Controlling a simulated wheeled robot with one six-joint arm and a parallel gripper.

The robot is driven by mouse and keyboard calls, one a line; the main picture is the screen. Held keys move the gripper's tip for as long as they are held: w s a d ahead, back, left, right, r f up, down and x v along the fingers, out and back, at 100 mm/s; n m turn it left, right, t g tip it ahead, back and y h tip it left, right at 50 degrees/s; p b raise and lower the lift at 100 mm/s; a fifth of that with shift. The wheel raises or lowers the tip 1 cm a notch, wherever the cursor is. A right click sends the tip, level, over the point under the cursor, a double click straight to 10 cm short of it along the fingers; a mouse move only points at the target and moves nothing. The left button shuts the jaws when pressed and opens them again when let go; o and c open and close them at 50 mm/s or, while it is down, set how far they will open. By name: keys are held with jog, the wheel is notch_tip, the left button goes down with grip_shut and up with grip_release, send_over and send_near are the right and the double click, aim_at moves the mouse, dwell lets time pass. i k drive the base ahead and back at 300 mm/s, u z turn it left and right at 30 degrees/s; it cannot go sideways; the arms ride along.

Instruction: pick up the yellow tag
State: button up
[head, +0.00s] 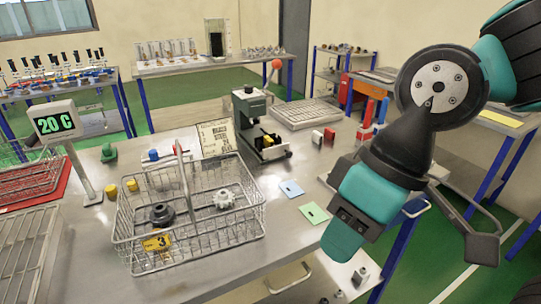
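The yellow tag (157,243) is a small yellow plate with a black 3. It is at the front left of the wire basket (205,240), by the front wall. I cannot tell whether it hangs on the wires or lies just behind them. My gripper (343,240) is at the lower right, at the end of my teal and black arm. It is well to the right of the basket and apart from the tag. The view does not clearly show its fingers or whether they are open.
The basket also holds a dark round part (162,214) and a pale gear (224,199), and has a raised handle. A green card (314,213) and a blue card (291,188) lie right of it. A display reading 20 C (54,123) stands left. A grey-green machine (255,125) stands behind.

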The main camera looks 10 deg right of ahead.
aim_at(267, 140)
jog(key=u, duration=0.25)
jog(key=i, duration=1.05)
jog(key=z, duration=0.4)
